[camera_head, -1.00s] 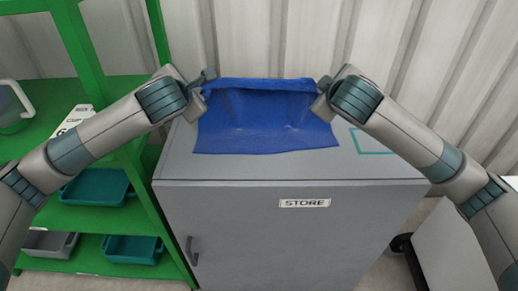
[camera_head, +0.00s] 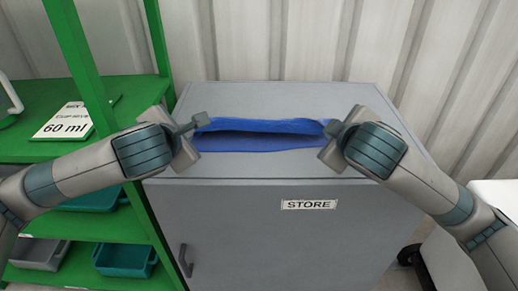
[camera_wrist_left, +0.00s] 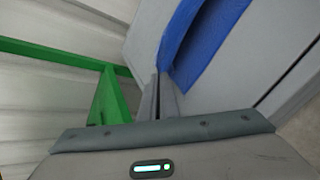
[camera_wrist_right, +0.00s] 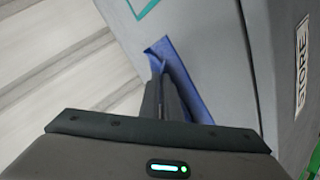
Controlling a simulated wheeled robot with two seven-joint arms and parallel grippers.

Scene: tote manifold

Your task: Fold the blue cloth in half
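The blue cloth (camera_head: 262,143) lies on top of the grey cabinet, its far part brought forward over the near part. Its raised upper edge is stretched between my two grippers, with a dark gap between the layers. My left gripper (camera_head: 199,122) is shut on the left end of that edge, and the cloth shows beside its fingers in the left wrist view (camera_wrist_left: 205,40). My right gripper (camera_head: 332,129) is shut on the right end. In the right wrist view the cloth (camera_wrist_right: 185,80) is partly hidden behind the fingers.
The grey cabinet (camera_head: 270,100) has clear top surface behind the cloth and a STORE label on its front. A green shelf rack (camera_head: 75,60) with teal trays and a "60 ml" card stands close on the left. A corrugated wall is behind.

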